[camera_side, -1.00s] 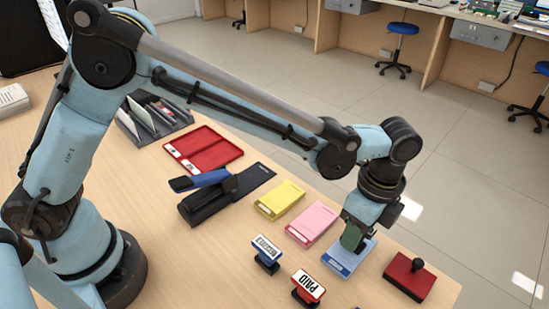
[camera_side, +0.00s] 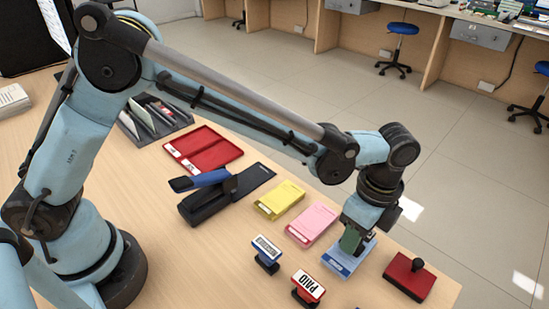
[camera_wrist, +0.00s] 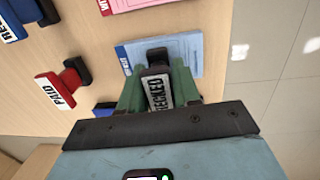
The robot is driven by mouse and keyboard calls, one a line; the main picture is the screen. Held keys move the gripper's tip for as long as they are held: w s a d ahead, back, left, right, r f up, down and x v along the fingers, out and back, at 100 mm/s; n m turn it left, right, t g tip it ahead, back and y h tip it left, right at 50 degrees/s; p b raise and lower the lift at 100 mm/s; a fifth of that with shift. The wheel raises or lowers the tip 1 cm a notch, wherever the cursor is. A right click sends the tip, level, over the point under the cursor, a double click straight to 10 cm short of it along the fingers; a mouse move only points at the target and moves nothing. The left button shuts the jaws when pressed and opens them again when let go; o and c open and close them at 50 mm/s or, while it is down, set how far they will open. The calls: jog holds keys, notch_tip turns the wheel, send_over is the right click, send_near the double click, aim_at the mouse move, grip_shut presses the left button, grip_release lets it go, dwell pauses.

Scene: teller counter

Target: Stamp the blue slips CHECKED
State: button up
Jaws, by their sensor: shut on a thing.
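The blue slips (camera_side: 338,263) lie as a pad near the counter's right edge; they also show in the wrist view (camera_wrist: 188,48). My gripper (camera_side: 352,240) is over their upper part, pointing down. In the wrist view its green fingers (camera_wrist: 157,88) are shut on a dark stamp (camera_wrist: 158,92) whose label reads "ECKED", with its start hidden. I cannot tell whether the stamp's face touches the slip. I see no printed mark on the visible part of the slip. An open red ink pad (camera_side: 203,149) lies further back left.
Pink slips (camera_side: 312,223) and yellow slips (camera_side: 281,200) lie left of the blue ones. A RECEIVED stamp (camera_side: 266,254) and a PAID stamp (camera_side: 308,289) stand in front. A red block with a black knob (camera_side: 410,277) is at right.

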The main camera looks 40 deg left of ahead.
dwell(0.3)
jog(key=shift+r, duration=3)
